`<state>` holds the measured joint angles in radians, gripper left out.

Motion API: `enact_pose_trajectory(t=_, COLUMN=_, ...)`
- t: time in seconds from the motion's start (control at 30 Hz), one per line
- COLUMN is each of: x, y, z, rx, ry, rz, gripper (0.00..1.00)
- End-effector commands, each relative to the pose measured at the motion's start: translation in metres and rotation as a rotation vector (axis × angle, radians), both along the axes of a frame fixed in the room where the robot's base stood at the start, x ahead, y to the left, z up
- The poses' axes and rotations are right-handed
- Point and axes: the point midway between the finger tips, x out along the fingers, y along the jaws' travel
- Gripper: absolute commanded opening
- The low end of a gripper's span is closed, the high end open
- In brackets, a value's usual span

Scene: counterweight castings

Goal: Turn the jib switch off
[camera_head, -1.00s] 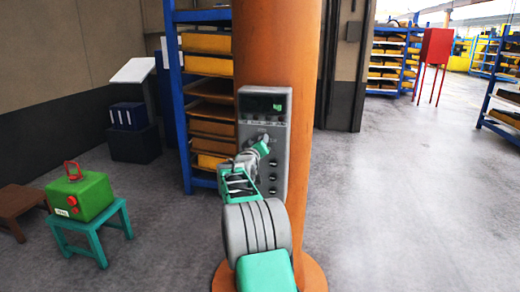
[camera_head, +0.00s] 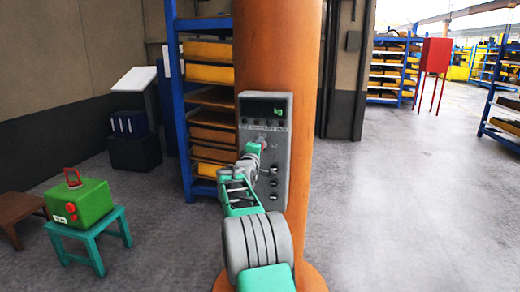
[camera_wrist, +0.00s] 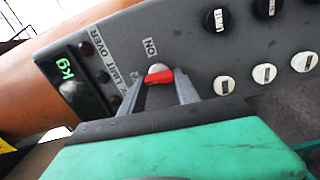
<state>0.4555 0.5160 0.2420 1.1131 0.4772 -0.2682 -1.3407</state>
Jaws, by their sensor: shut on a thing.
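A grey control box (camera_head: 281,178) is mounted on the orange column. The wrist view shows its face (camera_wrist: 193,50) close up and turned, with an "ON" label beside a switch with a red handle (camera_wrist: 158,77). My gripper (camera_wrist: 165,85) is at this switch, its two fingers shut on the red handle. The handle lies crosswise between the fingertips, and "ON" is above it in the wrist view. In the head view my gripper (camera_head: 252,150) reaches the upper middle of the box and hides part of it. I cannot read which switch is the jib one.
Several black and white knobs (camera_wrist: 223,85) sit to the right of the red handle. A lit "kg" display (camera_wrist: 68,72) is at the left. The orange column (camera_head: 275,50) stands before a blue shelf (camera_head: 177,110). Open floor (camera_head: 410,200) lies to the right.

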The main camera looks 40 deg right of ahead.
Motion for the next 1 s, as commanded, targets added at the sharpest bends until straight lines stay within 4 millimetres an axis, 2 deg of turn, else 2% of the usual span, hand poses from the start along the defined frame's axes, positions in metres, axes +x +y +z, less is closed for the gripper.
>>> enact_pose_trajectory(t=0.3, x=0.0012, y=0.0013, z=-0.0003, rx=-0.059, ry=0.077, rz=0.003, gripper=0.0)
enact_pose_trajectory(t=0.77, x=0.0012, y=0.0012, z=-0.0004, rx=-0.067, ry=0.087, rz=0.003, gripper=0.0)
enact_pose_trajectory(t=0.8, x=0.0011, y=0.0011, z=-0.0005, rx=-0.067, ry=0.087, rz=0.003, gripper=0.41)
enact_pose_trajectory(t=1.0, x=0.0001, y=-0.0001, z=-0.0005, rx=-0.067, ry=0.086, rz=0.001, gripper=0.57)
